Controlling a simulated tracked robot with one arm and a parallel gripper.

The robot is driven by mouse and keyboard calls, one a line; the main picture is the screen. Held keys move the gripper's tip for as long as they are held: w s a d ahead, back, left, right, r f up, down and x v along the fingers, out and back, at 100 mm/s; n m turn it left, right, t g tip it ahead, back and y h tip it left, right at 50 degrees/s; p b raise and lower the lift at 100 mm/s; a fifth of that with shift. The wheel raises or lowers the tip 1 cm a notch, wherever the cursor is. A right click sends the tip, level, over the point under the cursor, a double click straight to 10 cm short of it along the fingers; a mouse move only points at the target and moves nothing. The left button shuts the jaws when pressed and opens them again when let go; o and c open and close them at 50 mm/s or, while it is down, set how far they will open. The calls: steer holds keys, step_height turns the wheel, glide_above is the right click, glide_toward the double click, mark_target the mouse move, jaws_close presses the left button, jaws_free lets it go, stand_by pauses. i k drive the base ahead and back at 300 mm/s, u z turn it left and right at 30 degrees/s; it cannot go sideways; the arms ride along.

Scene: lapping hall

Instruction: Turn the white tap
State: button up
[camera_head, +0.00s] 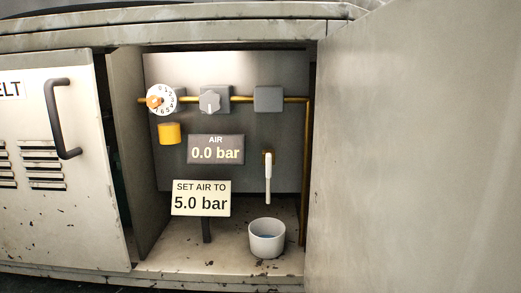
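The white tap (268,180) is on the lower right of the grey panel (270,135) inside an open cabinet. Its long white part hangs straight down from a small brass-coloured mount. A white cup (267,239) stands on the cabinet floor below it. The air display (216,149) to the tap's left reads 0.0 bar. A sign (201,198) on a dark post reads "SET AIR TO 5.0 bar". My gripper is not in view, so its state does not show.
A brass pipe carries a numbered white dial (161,100), a grey knob (210,102) and a grey block (268,99). A yellow part (170,133) sits below the dial. The large open door (415,150) fills the right. A left door (55,190) has a dark handle (56,120).

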mark_target(268, 161)
steer(key=i, duration=1.35)
steer(key=z, duration=0.1)
